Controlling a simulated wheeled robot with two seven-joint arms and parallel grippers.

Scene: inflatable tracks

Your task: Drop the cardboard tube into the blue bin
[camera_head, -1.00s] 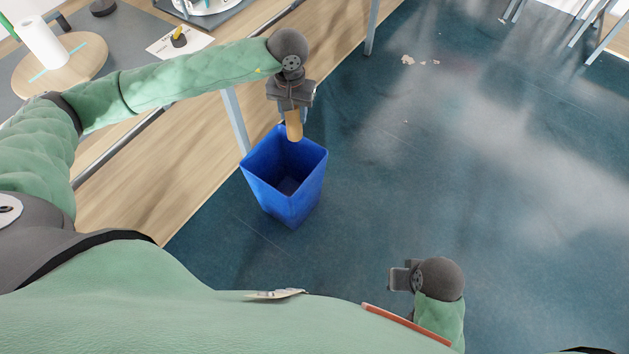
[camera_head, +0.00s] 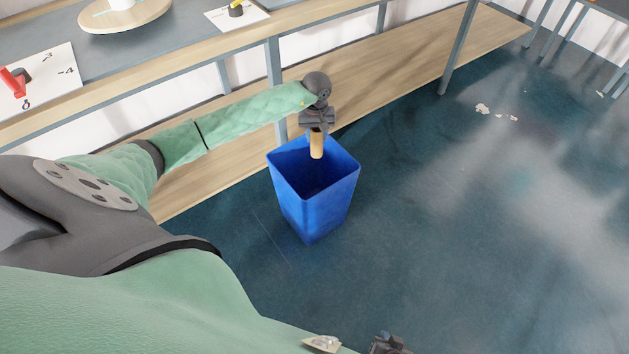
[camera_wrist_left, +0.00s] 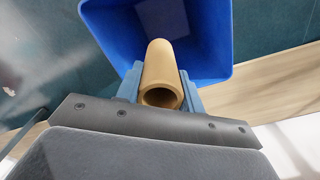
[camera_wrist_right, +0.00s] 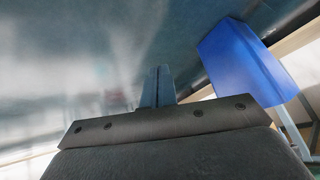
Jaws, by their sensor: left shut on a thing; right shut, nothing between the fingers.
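The blue bin (camera_head: 318,215) stands upright on the floor in the middle of the head view, its open top facing up. My left gripper (camera_head: 317,130) is shut on the tan cardboard tube (camera_head: 317,146) and holds it over the back part of the bin's opening. In the left wrist view the tube (camera_wrist_left: 161,70) sits between the fingers, with the bin (camera_wrist_left: 215,40) beyond it. My right gripper (camera_wrist_right: 158,88) is shut and empty in the right wrist view, with the bin (camera_wrist_right: 243,62) to its right. In the head view only a bit of it shows at the bottom edge.
A long workbench with a lower wooden shelf (camera_head: 420,75) runs behind the bin. A bench leg (camera_head: 275,75) stands just behind my left gripper. Several pale scraps (camera_head: 483,108) lie on the floor at right. The floor right of the bin is clear.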

